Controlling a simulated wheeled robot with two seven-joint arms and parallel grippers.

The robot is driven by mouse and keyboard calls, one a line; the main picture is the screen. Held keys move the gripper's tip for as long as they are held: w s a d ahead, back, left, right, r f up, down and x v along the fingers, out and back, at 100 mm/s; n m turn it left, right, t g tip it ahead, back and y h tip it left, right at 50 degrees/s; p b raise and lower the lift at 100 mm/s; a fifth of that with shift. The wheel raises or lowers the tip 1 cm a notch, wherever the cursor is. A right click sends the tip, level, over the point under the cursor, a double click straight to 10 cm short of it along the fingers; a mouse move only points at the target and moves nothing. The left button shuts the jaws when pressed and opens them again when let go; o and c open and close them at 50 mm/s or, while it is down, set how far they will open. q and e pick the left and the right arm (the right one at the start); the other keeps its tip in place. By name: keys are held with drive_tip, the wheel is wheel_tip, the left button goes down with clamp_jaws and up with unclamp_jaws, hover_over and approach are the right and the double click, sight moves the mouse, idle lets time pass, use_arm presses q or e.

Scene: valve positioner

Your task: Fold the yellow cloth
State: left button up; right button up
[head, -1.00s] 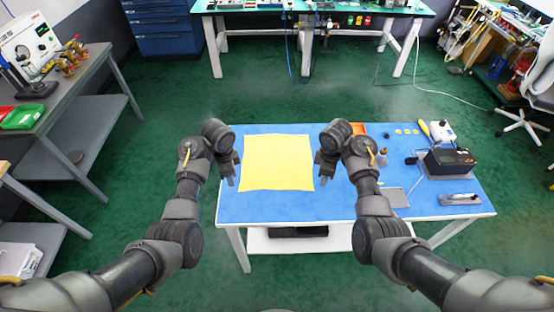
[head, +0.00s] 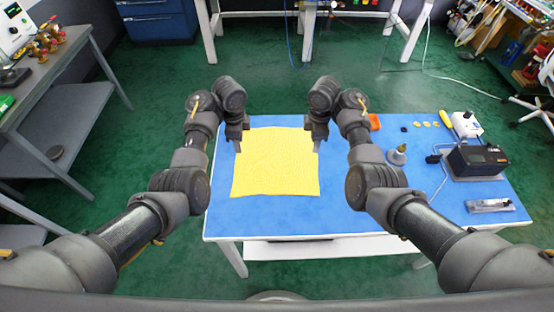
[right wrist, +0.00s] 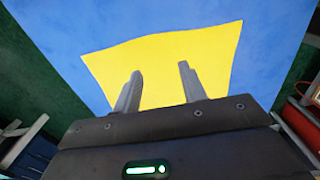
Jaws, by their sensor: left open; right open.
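The yellow cloth (head: 275,168) lies flat and spread out on the blue table top, roughly square. My left gripper (head: 238,146) is open and empty over the cloth's far left edge. My right gripper (head: 316,144) is open and empty at the cloth's far right edge. In the right wrist view the two fingers of my right gripper (right wrist: 158,88) stand apart in front of the yellow cloth (right wrist: 165,60). I cannot tell whether either gripper touches the cloth.
The blue table top (head: 400,220) is clear in front of the cloth. To the right are a black box (head: 476,160), a metal tray (head: 490,205), a small cone-shaped item (head: 397,155), an orange tray (head: 374,122) and several small yellow discs.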

sight(242, 159)
use_arm(q)
drive_tip(key=shift+w+a+f, duration=0.1)
drive_tip(key=shift+w+f, duration=0.05)
drive_tip(key=shift+f, duration=1.95)
drive_tip(key=shift+w+f, duration=0.15)
drive_tip(key=shift+f, duration=1.95)
use_arm(e)
drive_tip(key=shift+w+f, duration=0.15)
drive_tip(key=shift+f, duration=1.95)
drive_tip(key=shift+w+f, duration=0.15)
drive_tip(key=shift+f, duration=1.95)
use_arm(q)
drive_tip(key=shift+f, duration=0.25)
use_arm(e)
drive_tip(key=shift+f, duration=0.25)
use_arm(q)
drive_tip(key=shift+r, duration=0.1)
drive_tip(key=shift+c, duration=0.4)
use_arm(e)
drive_tip(key=shift+r, duration=0.1)
drive_tip(key=shift+c, duration=0.4)
use_arm(q)
clamp_jaws()
use_arm(e)
clamp_jaws()
use_arm(q)
drive_tip(key=shift+r, duration=0.1)
use_arm(e)
drive_tip(key=shift+r, duration=0.1)
